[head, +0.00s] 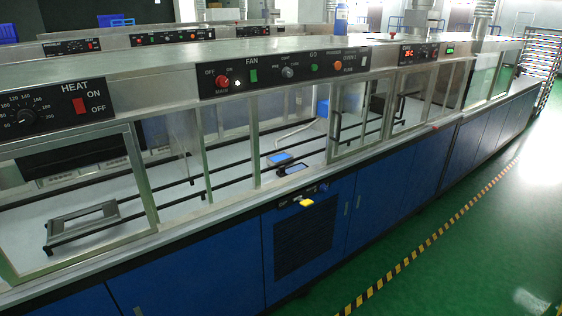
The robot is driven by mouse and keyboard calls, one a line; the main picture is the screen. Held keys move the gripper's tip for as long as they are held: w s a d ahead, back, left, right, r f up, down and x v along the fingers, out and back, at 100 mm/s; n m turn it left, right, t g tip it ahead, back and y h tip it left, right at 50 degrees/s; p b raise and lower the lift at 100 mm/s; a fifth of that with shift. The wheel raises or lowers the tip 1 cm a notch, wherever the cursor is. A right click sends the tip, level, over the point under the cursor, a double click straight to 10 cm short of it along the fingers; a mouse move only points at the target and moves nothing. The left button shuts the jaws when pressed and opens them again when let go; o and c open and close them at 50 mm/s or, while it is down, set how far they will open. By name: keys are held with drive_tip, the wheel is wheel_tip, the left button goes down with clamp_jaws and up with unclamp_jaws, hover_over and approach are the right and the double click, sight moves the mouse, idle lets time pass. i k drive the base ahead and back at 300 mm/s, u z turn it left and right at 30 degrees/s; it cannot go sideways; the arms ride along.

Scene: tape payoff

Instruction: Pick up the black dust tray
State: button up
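A small dark, shallow rectangular item (293,169) lies at the front ledge of the long machine, near the middle of the head view. It looks like the black dust tray, but it is too small to be certain. A blue-topped item with a dark edge (279,158) lies just behind it, a little to the left. My gripper is not in view, so its state and its distance from the tray do not show.
The machine's front ledge (225,209) runs across the view above blue cabinets (210,262). Framed clear panels (357,118) stand right of the tray. A yellow piece (306,203) sticks out below. Green floor (470,250) with a striped line is clear at right.

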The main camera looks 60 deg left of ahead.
sight(282, 171)
drive_tip(key=u, duration=1.85)
drive_tip(key=k, duration=0.5)
drive_tip(key=u, duration=0.95)
drive_tip(key=i, duration=1.35)
drive_tip(key=z, duration=0.35)
